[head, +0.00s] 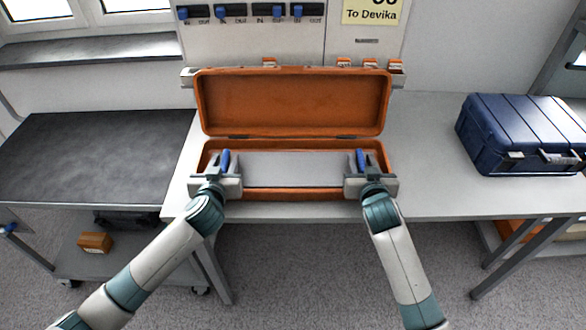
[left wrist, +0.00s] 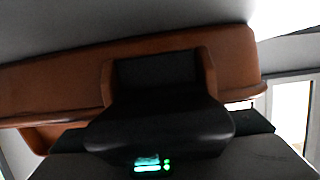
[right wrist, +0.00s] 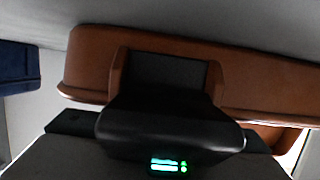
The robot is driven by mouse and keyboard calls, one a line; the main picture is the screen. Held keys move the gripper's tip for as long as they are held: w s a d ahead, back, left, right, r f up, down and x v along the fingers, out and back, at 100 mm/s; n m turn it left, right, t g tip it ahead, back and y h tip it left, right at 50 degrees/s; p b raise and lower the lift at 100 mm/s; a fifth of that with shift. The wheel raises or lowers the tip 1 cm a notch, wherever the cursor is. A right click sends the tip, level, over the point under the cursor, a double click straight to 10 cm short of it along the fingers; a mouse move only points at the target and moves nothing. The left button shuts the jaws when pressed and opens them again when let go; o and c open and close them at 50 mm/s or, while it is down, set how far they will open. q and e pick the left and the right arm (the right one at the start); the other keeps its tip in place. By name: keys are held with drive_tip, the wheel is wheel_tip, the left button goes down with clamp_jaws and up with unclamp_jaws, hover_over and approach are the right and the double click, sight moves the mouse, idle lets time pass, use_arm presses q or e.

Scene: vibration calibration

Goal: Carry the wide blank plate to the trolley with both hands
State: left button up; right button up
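The wide blank plate (head: 292,168) is a flat, pale grey sheet. It lies level across the open orange case (head: 292,194) on the bench. My left gripper (head: 225,163) is at the plate's left end and my right gripper (head: 361,163) is at its right end. Each appears to touch the plate, but the fingertips are hidden, and I cannot tell whether they are closed on it. In both wrist views, the dark gripper body hides the contact and the orange lid (left wrist: 70,85) fills the background. The trolley (head: 85,150) stands at the left with a bare dark top.
The case's raised lid (head: 292,103) stands behind the plate. A blue case (head: 520,135) sits on the bench (head: 425,150) at the right. A small orange-brown box (head: 95,242) is on the trolley's lower shelf. A panel with blue-marked switches (head: 250,12) is behind.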

use_arm(q)
clamp_jaws()
use_arm(e)
clamp_jaws()
idle(1.0)
